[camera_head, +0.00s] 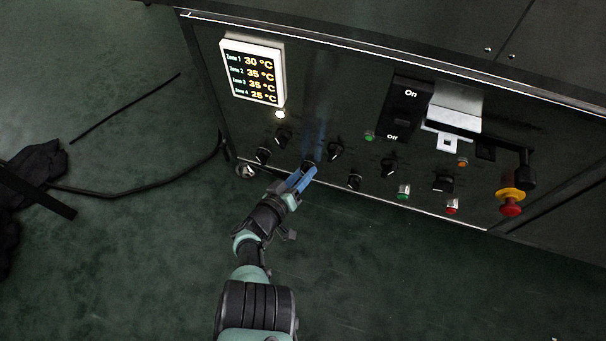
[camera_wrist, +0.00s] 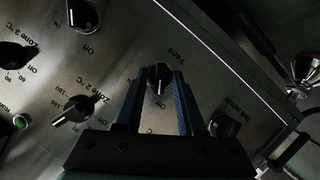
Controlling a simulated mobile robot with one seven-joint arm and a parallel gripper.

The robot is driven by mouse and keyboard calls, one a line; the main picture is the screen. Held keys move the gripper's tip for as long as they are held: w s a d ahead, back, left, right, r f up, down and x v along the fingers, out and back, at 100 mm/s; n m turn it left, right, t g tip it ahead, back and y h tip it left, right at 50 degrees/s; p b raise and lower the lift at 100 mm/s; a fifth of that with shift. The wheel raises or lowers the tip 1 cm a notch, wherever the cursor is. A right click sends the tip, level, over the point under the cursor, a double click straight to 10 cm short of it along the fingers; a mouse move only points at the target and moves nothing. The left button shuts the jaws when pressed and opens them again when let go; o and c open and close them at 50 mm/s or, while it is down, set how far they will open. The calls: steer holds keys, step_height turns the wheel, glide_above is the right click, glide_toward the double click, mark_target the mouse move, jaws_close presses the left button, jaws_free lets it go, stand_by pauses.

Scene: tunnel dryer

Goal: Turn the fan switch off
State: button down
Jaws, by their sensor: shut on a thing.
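The fan switch is a black rotary knob (camera_wrist: 158,77) with a pale pointer line, on the grey metal panel, beside a label that appears to read "Fans". My gripper (camera_head: 303,176) reaches the panel's lower left part, and its two blue fingers also show in the wrist view (camera_wrist: 160,82). The fingers stand on either side of the knob and are shut on it. In the head view the knob (camera_head: 308,164) is partly hidden behind the fingers. Its exact setting is hard to read.
Other black knobs flank it, such as one at the upper right (camera_head: 335,150) and one at the left (camera_head: 263,155). A lit temperature display (camera_head: 252,72) is above. A red emergency button (camera_head: 510,208) and a large On/Off switch (camera_head: 405,105) are to the right. A cable (camera_head: 130,192) lies on the floor.

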steer(key=shift+w+r+n+h+b, duration=0.1)
steer(key=shift+w+n+h+b, duration=0.2)
steer(key=shift+n+b, duration=0.2)
stand_by(0.3)
steer(key=c, duration=0.9)
jaws_free()
steer(key=shift+o, duration=0.2)
steer(key=shift+s, duration=0.1)
steer(key=p+v, duration=0.8)
steer(key=v, duration=0.5)
